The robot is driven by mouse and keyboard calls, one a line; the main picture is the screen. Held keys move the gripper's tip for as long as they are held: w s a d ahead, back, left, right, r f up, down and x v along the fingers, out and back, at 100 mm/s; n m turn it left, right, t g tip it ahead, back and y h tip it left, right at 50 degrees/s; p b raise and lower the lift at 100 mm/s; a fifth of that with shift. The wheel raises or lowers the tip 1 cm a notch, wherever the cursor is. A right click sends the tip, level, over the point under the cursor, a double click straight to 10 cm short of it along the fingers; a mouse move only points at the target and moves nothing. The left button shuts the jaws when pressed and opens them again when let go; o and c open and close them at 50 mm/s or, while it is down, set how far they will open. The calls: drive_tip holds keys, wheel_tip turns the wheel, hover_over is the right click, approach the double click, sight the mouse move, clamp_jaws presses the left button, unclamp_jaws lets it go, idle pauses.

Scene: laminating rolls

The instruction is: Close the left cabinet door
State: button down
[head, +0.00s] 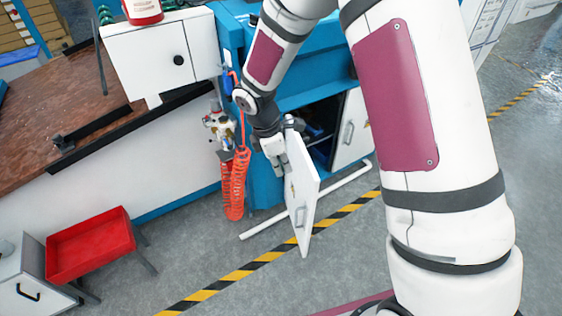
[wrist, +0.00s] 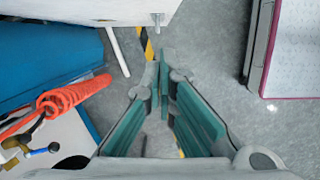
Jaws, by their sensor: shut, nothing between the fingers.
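The left cabinet door (head: 303,190) is a white panel with a small grey handle. It stands swung wide open from the blue machine, jutting out toward the floor stripe. The dark cabinet opening (head: 318,150) shows behind it. My gripper (head: 282,170) is shut and empty at the left side of the door, close to its upper part; I cannot tell whether it touches. In the wrist view, the teal fingers (wrist: 164,78) have their tips together, below the white door panel (wrist: 95,8) along the top edge.
The right cabinet door (head: 352,130) looks shut. A red coiled hose (head: 234,185) hangs left of my gripper, also in the wrist view (wrist: 70,95). A white floor rail (head: 265,228) runs below the door. A red tray (head: 90,245) stands front left.

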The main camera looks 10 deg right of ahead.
drive_tip(key=d+f+b, duration=0.2)
drive_tip(key=d+f, duration=0.2)
drive_tip(key=d, duration=0.1)
drive_tip(key=shift+d+f, duration=0.15)
drive_tip(key=shift+f, duration=0.25)
drive_tip(key=shift+d, duration=0.1)
